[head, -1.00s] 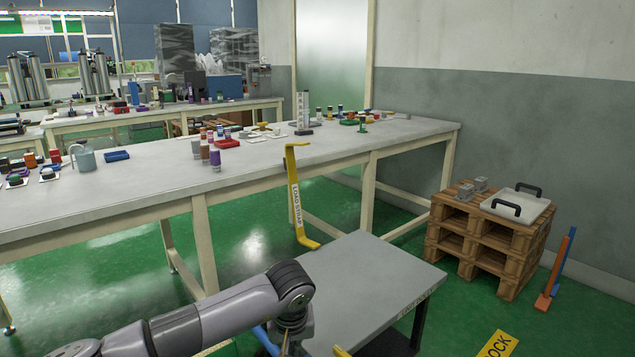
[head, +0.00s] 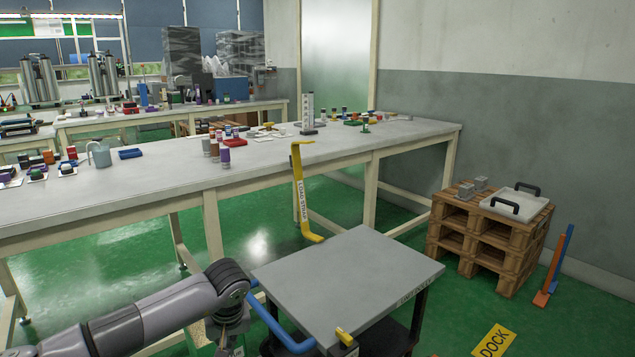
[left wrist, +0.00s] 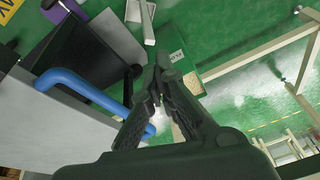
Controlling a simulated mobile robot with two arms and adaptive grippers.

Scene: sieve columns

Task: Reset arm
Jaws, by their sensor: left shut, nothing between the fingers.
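My left arm comes in from the lower left of the head view, and its gripper end lies low, cut off by the bottom edge. In the left wrist view my left gripper (left wrist: 158,75) has its dark fingers together at the tips, with nothing between them. It hangs beside a grey-topped cart (head: 350,275) with a blue handle (head: 285,335); the blue handle also shows in the left wrist view (left wrist: 85,92), left of the fingers. My right gripper is in neither view.
A long pale workbench (head: 120,200) holds several bottles and trays. At right, a wooden pallet stack (head: 480,240) carries a white tray (head: 515,205). Green floor (head: 460,310) is open right of the cart.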

